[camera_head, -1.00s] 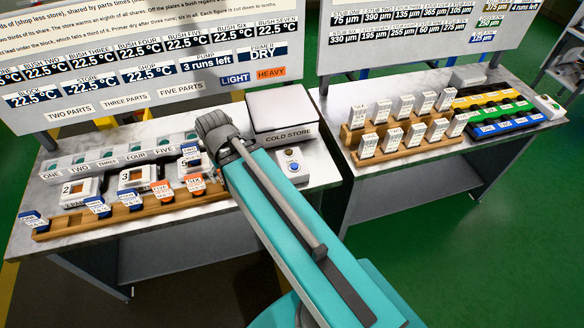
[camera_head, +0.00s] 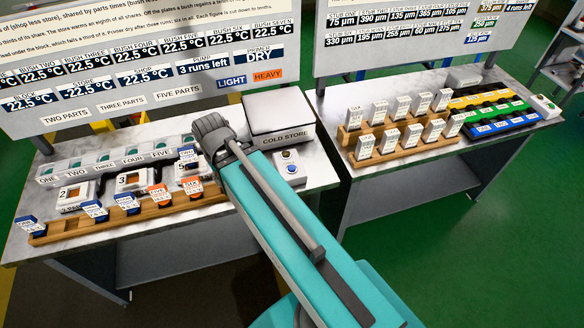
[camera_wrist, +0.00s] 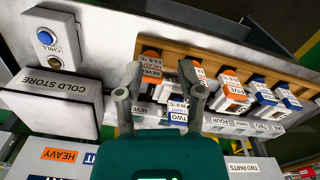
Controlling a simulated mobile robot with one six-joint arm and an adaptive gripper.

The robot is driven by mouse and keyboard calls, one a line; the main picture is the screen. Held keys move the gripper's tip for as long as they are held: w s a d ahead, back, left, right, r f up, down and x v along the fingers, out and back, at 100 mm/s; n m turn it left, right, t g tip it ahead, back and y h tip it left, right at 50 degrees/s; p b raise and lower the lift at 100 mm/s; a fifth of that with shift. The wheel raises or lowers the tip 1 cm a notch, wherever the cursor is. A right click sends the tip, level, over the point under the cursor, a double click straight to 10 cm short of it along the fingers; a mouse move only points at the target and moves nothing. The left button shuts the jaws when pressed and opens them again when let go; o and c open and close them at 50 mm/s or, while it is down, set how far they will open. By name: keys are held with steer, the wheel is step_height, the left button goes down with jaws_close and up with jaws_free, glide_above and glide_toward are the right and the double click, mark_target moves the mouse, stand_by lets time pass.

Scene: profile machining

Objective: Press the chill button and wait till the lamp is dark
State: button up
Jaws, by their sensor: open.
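The chill box (camera_wrist: 49,18) is at the upper left in the wrist view, with a blue button (camera_wrist: 45,37) and a round, dull amber lamp (camera_wrist: 54,60); I cannot tell if the lamp is lit. The box (camera_head: 290,175) also shows in the head view, in front of the cold store (camera_head: 280,116), right of my arm. The cold store lid (camera_wrist: 48,98) is below the box in the wrist view. My gripper (camera_wrist: 164,82) is open and empty, over the bush stands and well to the side of the button.
A wooden rack (camera_head: 55,238) with labelled bushes runs along the table front. White numbered stands (camera_head: 130,180) and a row of plates (camera_head: 75,171) lie behind it. The board (camera_head: 150,60) reads 22.5 °C in several fields. A second table (camera_head: 420,180) holds stub racks and coloured trays.

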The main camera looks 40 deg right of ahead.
jaws_close()
stand_by(1.1)
